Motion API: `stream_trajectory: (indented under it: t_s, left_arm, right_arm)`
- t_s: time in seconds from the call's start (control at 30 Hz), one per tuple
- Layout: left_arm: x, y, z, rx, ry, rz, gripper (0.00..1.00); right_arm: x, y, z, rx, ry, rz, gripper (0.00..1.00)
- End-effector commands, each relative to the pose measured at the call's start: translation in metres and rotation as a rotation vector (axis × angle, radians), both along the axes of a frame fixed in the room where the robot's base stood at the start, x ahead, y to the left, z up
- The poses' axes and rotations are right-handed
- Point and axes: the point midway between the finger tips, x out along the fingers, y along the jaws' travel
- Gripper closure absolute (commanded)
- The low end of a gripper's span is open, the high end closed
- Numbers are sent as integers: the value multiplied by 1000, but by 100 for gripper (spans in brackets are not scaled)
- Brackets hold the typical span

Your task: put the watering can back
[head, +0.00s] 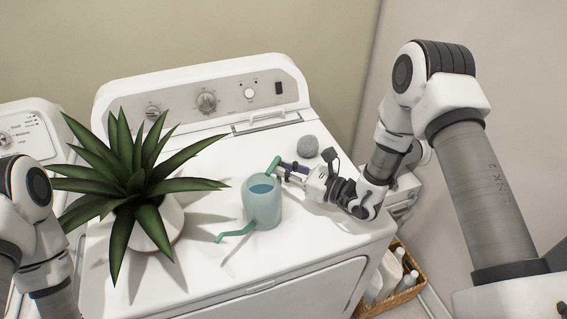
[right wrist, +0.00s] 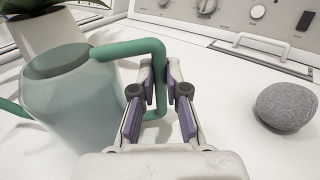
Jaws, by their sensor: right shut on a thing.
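The watering can (head: 263,206) is teal and translucent, and it is on or just above the white machine's top. Its spout points to the lower left and its green handle is on the right. My right gripper (head: 287,172) reaches in from the right and is shut on that handle. In the right wrist view, the can (right wrist: 70,95) fills the left side, and the handle (right wrist: 130,48) runs between the fingers of the gripper (right wrist: 160,92). Of my left arm, only links show at the left edge; its gripper is out of view.
A spiky plant in a white pot (head: 160,225) stands left of the can. A grey ball (head: 307,146) lies behind my right gripper, also at right in the wrist view (right wrist: 285,107). A wicker basket with bottles (head: 400,285) is beside the machine. The machine's front right top is clear.

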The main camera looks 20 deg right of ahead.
Motion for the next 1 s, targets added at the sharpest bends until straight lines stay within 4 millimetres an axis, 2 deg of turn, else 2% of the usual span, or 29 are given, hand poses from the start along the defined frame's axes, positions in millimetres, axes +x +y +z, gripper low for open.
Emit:
stream_trajectory:
  t_s: [0.3,0.33,0.4,0.67,0.77,0.87,1.0]
  left_arm:
    - [0,0,-6,0,0,0,60]
    - [0,0,-6,0,0,0,60]
    - [0,0,-5,0,1,0,60]
    - [0,0,-5,0,0,0,60]
    - [0,0,1,0,0,0,60]
    - [0,0,-6,0,0,0,60]
    - [0,0,-14,0,0,0,60]
  right_arm:
    - [0,0,-4,2,-2,-1,100]
    - [0,0,-4,1,-2,-1,83]
    - [0,0,-3,1,-2,-1,62]
    - [0,0,-2,1,-2,0,62]
    - [0,0,3,1,-2,0,62]
    - [-8,-10,-1,3,0,-5,62]
    - [-32,-33,-1,7,1,-9,62]
